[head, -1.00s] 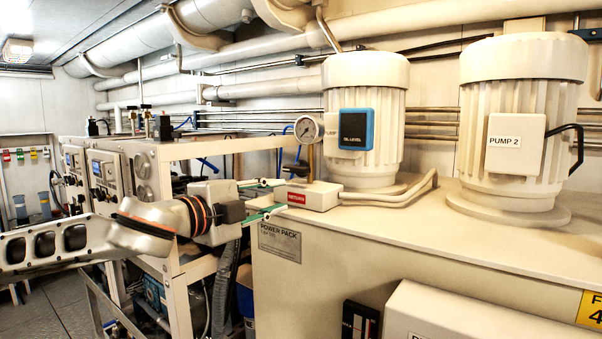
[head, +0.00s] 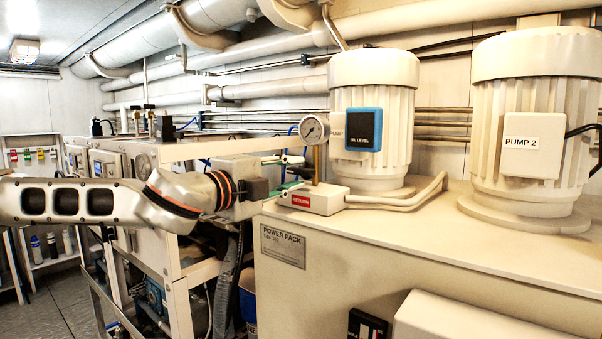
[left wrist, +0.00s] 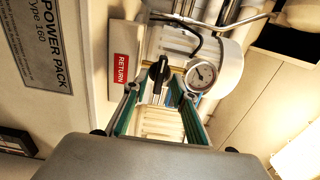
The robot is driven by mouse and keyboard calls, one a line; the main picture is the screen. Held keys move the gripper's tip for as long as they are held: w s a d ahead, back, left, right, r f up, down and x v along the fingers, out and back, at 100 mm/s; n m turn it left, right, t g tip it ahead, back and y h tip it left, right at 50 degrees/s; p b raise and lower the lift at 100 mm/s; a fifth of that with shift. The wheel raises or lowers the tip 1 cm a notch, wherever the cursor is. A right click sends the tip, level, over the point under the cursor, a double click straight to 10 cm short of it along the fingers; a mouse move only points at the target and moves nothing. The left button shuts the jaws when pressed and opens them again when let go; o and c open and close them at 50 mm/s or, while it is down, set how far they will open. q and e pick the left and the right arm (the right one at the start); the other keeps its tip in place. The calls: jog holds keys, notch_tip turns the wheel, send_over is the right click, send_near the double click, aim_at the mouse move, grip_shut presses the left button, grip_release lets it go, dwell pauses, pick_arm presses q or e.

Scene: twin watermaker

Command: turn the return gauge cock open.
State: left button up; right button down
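The return gauge (head: 314,130) is a round white dial on a short stem above a pale block with a red RETURN label (head: 300,200). It also shows in the left wrist view (left wrist: 200,76), right of the red label (left wrist: 121,69). A black lever (left wrist: 157,77), which looks like the cock's handle, lies in the left wrist view between my finger ends. My right gripper is not in view.
The block sits on the power pack (head: 400,235) top, near its left edge. The oil-level motor (head: 372,95) stands close behind the gauge, and Pump 2 (head: 530,110) is further right. A pale pipe (head: 420,197) runs right from the block. A metal frame (head: 180,310) stands at left.

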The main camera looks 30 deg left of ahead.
aim_at(298, 172)
pick_arm(q)
jog(key=shift+w+d, duration=0.15)
jog(key=shift+w, duration=1.45)
grip_shut()
